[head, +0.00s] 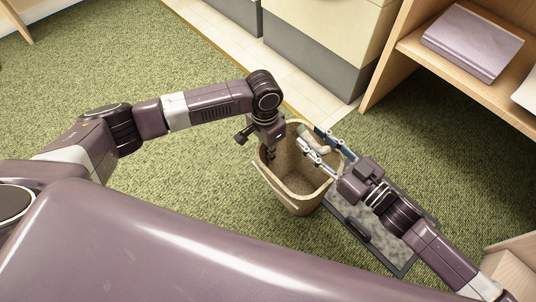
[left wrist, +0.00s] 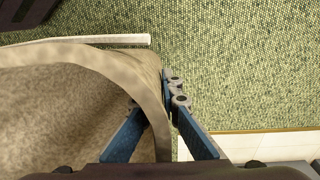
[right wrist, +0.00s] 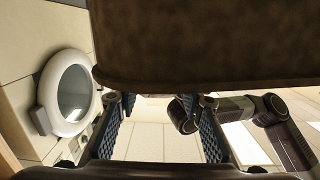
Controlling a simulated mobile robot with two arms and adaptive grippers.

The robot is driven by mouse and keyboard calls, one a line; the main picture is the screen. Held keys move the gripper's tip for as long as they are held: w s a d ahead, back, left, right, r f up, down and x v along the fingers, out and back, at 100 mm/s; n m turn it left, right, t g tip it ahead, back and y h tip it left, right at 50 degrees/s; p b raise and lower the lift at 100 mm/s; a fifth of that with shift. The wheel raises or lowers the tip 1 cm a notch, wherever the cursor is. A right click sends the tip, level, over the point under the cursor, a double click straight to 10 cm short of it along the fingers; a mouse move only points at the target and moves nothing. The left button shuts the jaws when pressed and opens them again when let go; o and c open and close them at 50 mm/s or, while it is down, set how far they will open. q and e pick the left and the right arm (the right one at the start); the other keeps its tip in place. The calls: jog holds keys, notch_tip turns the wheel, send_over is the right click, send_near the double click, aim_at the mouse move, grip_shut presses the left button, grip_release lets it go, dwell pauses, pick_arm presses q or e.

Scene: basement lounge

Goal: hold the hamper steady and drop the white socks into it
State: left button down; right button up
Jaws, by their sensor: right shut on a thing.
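The tan hamper (head: 291,196) stands open on the carpet in the middle of the head view. My left gripper (head: 270,153) is at its left rim. In the left wrist view its fingers (left wrist: 160,112) close in on both sides of the hamper's rim (left wrist: 150,75). My right gripper (head: 318,142) is above the hamper's far right side. It is shut on the cream-white socks (head: 319,147), partly hidden by its fingers. In the right wrist view the fingers (right wrist: 160,105) are well apart; a broad dark brown surface above them hides the socks.
A grey mottled mat or tray (head: 395,245) with a dark edge lies right of the hamper. A wooden shelf (head: 455,85) with a mauve book (head: 472,40) stands at the upper right. Pale cabinets (head: 330,35) are behind. Green carpet (head: 195,190) is clear at left.

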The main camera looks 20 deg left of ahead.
jog(key=shift+f, duration=1.5)
pick_arm(q)
jog(key=shift+d+r, duration=0.2)
pick_arm(e)
jog(key=shift+s+d+f, duration=0.1)
jog(key=shift+s+f, duration=0.15)
jog(key=shift+f, duration=0.75)
jog(key=o, duration=1.2)
jog(key=shift+o, duration=0.2)
pick_arm(q)
jog(key=shift+s+a+f, duration=0.15)
jog(key=shift+a+f, duration=0.25)
pick_arm(e)
jog(key=r+v, duration=0.2)
jog(key=v, duration=0.9)
jog(key=shift+d, duration=0.35)
jog(key=shift+w, duration=0.1)
